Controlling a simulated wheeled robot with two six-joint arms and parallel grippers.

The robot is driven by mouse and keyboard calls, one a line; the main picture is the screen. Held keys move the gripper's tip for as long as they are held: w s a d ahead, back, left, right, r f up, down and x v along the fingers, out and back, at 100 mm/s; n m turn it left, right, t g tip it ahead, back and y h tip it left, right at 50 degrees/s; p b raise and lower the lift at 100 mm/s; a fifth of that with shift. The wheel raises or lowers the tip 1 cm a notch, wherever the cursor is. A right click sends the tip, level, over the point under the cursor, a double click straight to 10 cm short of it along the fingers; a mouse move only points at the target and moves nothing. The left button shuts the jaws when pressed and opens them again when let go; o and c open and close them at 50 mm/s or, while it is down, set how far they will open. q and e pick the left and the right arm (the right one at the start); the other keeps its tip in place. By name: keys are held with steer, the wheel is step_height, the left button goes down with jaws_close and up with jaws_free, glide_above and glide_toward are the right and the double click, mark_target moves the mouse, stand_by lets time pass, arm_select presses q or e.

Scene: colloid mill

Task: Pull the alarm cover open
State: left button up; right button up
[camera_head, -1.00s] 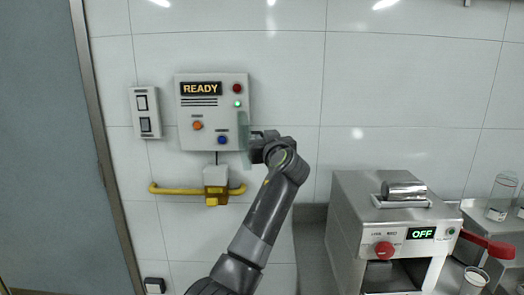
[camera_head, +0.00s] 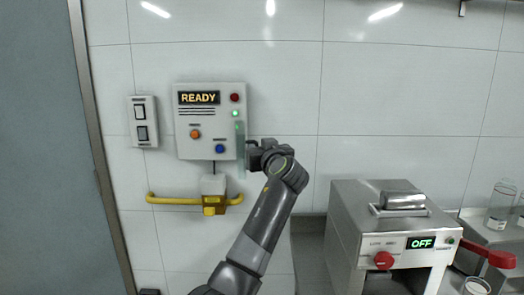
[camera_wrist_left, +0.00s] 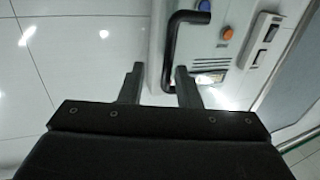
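The alarm cover is a thin translucent greenish panel (camera_head: 240,152) at the right edge of the grey wall box (camera_head: 211,104) with the READY display. It stands out from the box, seen nearly edge-on. My left gripper (camera_head: 253,150) is right beside it. The fingers are apart, and the bar lies closer to the right finger. Whether that finger touches it I cannot tell. My right gripper is not in view.
A wall switch plate (camera_head: 142,122) is left of the box. Below the box is a yellow rail (camera_head: 170,200). A grey door (camera_head: 35,150) is at the left.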

arm_select(q)
steer(key=b+v, duration=1.5)
steer(key=v, duration=0.2)
steer(key=shift+s, duration=0.15)
steer(key=shift+d+f, duration=0.1)
